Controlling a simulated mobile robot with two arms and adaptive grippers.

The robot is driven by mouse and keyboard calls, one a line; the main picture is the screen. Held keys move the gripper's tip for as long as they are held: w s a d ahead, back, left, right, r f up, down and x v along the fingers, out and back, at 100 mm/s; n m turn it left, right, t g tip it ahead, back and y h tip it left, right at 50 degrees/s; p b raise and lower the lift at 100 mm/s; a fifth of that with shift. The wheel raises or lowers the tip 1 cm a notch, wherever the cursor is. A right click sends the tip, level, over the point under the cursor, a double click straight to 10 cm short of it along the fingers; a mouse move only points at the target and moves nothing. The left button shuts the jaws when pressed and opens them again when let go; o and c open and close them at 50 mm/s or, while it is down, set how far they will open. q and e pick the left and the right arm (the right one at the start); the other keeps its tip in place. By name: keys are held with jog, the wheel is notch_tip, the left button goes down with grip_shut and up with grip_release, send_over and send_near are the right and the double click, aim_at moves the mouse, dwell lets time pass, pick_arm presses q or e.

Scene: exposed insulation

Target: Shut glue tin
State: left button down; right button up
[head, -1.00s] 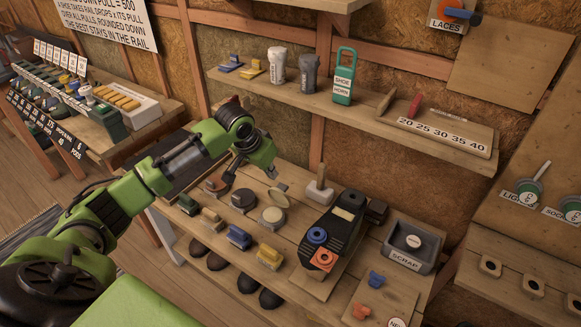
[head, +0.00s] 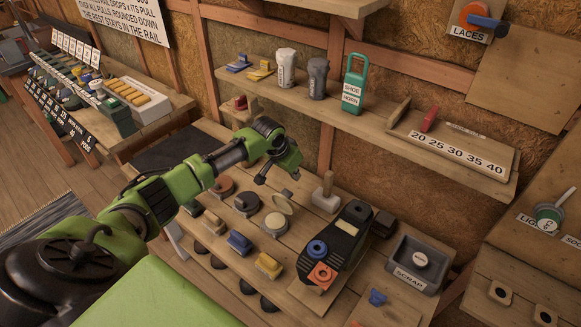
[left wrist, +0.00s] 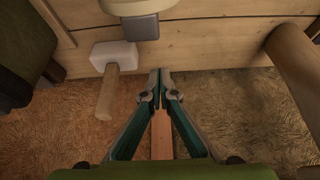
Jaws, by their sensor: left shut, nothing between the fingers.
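The glue tin appears to be the round tin (head: 275,223) with a pale inside on the workbench; no label is readable. Its cream lid (head: 281,203) is raised and tilted back, with a grey tab (head: 287,193) at the top. In the left wrist view, the lid's cream edge (left wrist: 135,6) and grey tab (left wrist: 140,28) show at the top. My left gripper (head: 263,180) is shut and empty, above and behind the lid, apart from it. Its fingertips are together in the left wrist view (left wrist: 161,76). My right gripper is out of view.
A mallet (head: 326,194) stands just right of the tin. Other tins (head: 246,201) sit to its left, brushes (head: 239,243) in front. A black shoe sole (head: 346,236) lies to the right. A shelf (head: 300,96) runs above the bench's back.

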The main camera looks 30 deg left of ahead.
aim_at(287, 200)
pick_arm(q)
jog(key=shift+s+a+f+p, duration=0.1)
jog(key=shift+s+p, duration=0.4)
jog(key=shift+s, duration=0.5)
jog(key=shift+s+a+f+p, duration=0.1)
jog(key=shift+s+p, duration=0.4)
jog(key=shift+s, duration=0.5)
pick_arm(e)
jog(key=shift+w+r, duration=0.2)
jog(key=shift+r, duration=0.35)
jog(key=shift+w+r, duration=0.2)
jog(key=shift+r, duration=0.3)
pick_arm(q)
jog(key=shift+s, duration=0.15)
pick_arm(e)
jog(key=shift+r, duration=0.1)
